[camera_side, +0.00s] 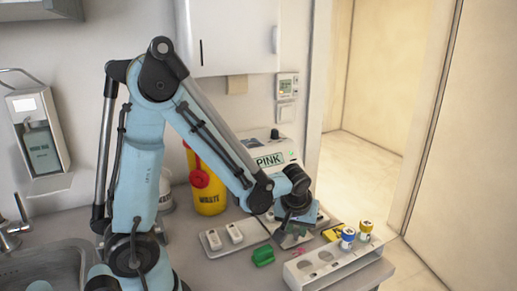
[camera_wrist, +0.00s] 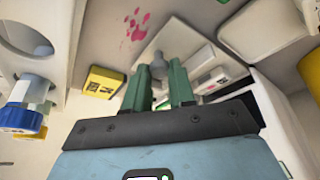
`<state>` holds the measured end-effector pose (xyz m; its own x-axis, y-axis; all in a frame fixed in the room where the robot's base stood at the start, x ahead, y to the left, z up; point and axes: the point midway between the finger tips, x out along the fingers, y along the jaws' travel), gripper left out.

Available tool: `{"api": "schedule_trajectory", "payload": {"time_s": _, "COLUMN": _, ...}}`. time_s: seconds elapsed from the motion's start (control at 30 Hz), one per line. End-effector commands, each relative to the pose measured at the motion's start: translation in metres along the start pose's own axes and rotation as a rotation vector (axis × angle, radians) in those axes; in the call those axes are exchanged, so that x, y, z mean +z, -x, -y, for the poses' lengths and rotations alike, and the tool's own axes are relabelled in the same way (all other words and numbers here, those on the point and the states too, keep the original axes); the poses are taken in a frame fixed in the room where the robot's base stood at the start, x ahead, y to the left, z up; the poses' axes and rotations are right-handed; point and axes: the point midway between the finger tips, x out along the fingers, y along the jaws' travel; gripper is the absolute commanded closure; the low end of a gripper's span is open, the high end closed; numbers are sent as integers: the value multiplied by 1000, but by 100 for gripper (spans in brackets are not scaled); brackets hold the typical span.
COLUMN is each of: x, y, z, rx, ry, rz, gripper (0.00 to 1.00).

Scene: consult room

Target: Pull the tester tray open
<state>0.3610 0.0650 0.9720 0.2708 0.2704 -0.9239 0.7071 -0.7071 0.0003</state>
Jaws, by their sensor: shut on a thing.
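The tester (camera_side: 272,150) is a white machine with a "PINK" label, standing on the counter against the wall. In the wrist view a grey knob (camera_wrist: 157,62) shows at the front of a pale tray (camera_wrist: 185,38). My gripper (camera_wrist: 163,78) has green fingers on both sides of this knob and is shut on it. In the side view my gripper (camera_side: 290,234) is low at the counter in front of the tester, and my wrist hides the knob and tray. How far out the tray stands cannot be told.
A white rack (camera_side: 335,268) with blue-capped and yellow-capped vials stands at the front right. A yellow box (camera_side: 332,232), a green object (camera_side: 263,256) and a tray with two white cassettes (camera_side: 215,247) lie close by. A yellow waste bin (camera_side: 207,185) stands behind. Pink spots (camera_wrist: 136,22) mark the counter.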

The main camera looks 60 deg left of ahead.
Motion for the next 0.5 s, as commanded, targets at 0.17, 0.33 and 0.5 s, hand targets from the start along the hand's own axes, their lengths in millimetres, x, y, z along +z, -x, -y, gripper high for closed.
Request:
{"api": "schedule_trajectory", "payload": {"time_s": 0.17, "x": 0, "y": 0, "z": 0, "rx": 3, "ry": 1, "rz": -1, "gripper": 64}}
{"api": "schedule_trajectory", "payload": {"time_s": 0.33, "x": 0, "y": 0, "z": 0, "rx": 1, "ry": 0, "rz": 0, "gripper": 50}}
{"api": "schedule_trajectory", "payload": {"time_s": 0.5, "x": 0, "y": 0, "z": 0, "rx": 0, "ry": 0, "rz": 0, "gripper": 50}}
